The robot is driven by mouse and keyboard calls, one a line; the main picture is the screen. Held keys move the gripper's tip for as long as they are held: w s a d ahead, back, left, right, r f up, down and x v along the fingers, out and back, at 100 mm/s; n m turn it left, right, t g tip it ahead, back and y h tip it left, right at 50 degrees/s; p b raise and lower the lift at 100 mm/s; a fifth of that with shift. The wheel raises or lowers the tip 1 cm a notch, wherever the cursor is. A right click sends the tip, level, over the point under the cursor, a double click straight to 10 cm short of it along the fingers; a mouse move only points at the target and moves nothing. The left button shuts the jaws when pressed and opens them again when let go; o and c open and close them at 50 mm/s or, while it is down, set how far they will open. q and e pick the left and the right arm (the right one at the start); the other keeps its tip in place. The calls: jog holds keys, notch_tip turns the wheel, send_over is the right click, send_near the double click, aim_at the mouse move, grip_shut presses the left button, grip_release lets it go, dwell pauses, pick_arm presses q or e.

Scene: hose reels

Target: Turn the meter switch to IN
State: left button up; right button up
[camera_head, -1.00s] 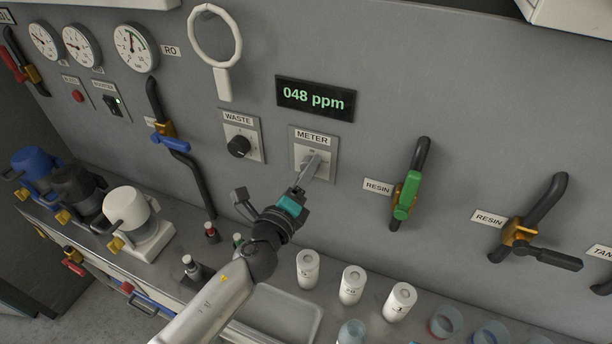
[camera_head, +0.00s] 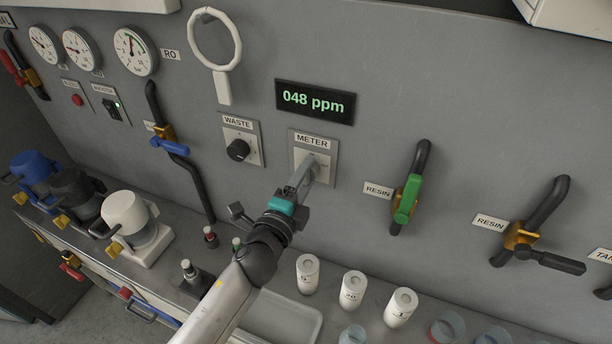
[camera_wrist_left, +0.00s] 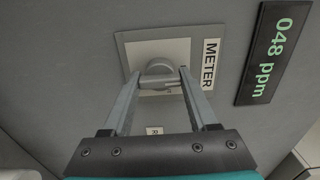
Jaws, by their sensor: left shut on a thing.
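The meter switch is a grey knob on a pale plate (camera_head: 328,150) labelled METER, on the grey wall panel. In the head view my left gripper (camera_head: 309,168) is at the switch and covers much of it. In the left wrist view the knob (camera_wrist_left: 160,68) sits between the two fingertips, and the left gripper (camera_wrist_left: 160,80) is shut on it. The plate's position markings are mostly hidden or too small to read. The display (camera_head: 316,101) above reads 048 ppm. My right gripper is not in view.
The WASTE knob (camera_head: 238,149) is just left of the meter plate. A green-handled valve (camera_head: 408,198) is to its right. Several white bottles (camera_head: 353,290) stand on the counter below, beside a shallow tray (camera_head: 285,318).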

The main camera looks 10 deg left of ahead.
pick_arm(q)
jog(key=o, duration=1.4)
jog(key=shift+c, duration=0.2)
jog(key=shift+s, duration=0.15)
jog(key=s+a+b, duration=0.2)
jog(key=s+a, duration=0.1)
jog(key=s, duration=1.1)
jog(key=shift+s+b, duration=0.3)
jog(key=shift+s, duration=0.05)
